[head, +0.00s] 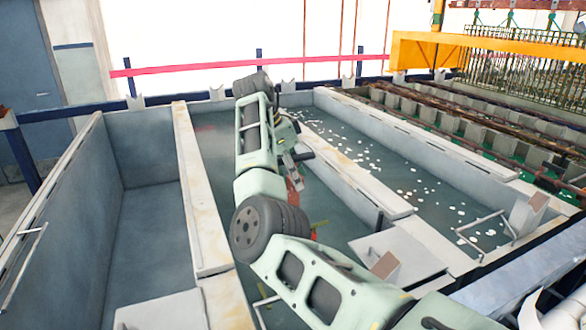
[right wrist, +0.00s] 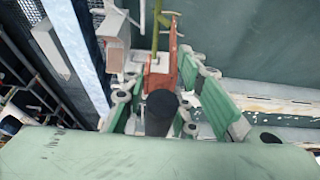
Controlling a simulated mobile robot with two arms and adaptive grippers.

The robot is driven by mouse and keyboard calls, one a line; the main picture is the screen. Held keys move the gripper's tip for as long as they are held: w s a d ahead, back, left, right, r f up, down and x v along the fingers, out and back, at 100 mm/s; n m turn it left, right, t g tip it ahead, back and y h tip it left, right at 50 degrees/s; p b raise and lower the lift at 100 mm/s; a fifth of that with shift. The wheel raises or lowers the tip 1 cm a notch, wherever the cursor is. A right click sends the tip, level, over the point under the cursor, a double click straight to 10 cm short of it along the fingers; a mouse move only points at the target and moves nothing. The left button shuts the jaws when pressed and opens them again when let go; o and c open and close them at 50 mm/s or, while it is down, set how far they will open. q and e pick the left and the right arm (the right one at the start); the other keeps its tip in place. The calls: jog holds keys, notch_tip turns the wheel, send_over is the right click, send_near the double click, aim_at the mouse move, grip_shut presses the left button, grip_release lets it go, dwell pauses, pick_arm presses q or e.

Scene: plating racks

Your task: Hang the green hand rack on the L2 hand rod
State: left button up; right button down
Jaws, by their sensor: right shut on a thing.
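My right gripper (head: 294,168) is over the middle water-filled tank and is shut on the rack. In the right wrist view, the fingers (right wrist: 170,95) stand on both sides of the rack's orange-red upper part (right wrist: 160,78). A thin green stem (right wrist: 156,28) extends from it. In the head view, only small bits of the rack (head: 293,186) show, orange-red and green-yellow; my arm hides the rest. Metal hand rods show at the left tank (head: 22,232) and right tank (head: 486,228). No label is readable, so I cannot tell which is L2. My left gripper is not in view.
The left tank (head: 118,118) looks empty. The right tank's water (head: 400,165) has white floating bits. Pale tank walls (head: 196,190) divide them. A yellow beam (head: 430,50) with hanging racks stands at the back right. A red-pink rail (head: 200,66) runs behind.

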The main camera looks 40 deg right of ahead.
jog(key=shift+f, duration=6.35)
jog(key=shift+f+b, duration=0.6)
jog(key=shift+f, duration=0.85)
notch_tip(320, 180, down, 15)
jog(key=b, duration=1.2)
jog(key=shift+s+a+r+p, duration=0.15)
jog(key=shift+s+a+p, duration=0.15)
jog(key=shift+s+p, duration=0.7)
jog(key=shift+s+a+r+p, duration=0.1)
jog(key=shift+s+a+p, duration=0.2)
jog(key=shift+s+p, duration=0.75)
jog(key=shift+s+a+r+p, duration=0.15)
jog(key=shift+s+a+p, duration=0.15)
jog(key=shift+s+p, duration=0.7)
jog(key=shift+f+b, duration=0.4)
jog(key=shift+f, duration=0.05)
jog(key=shift+w+f+b, duration=0.1)
jog(key=shift+f+b, duration=0.35)
jog(key=shift+f, duration=0.85)
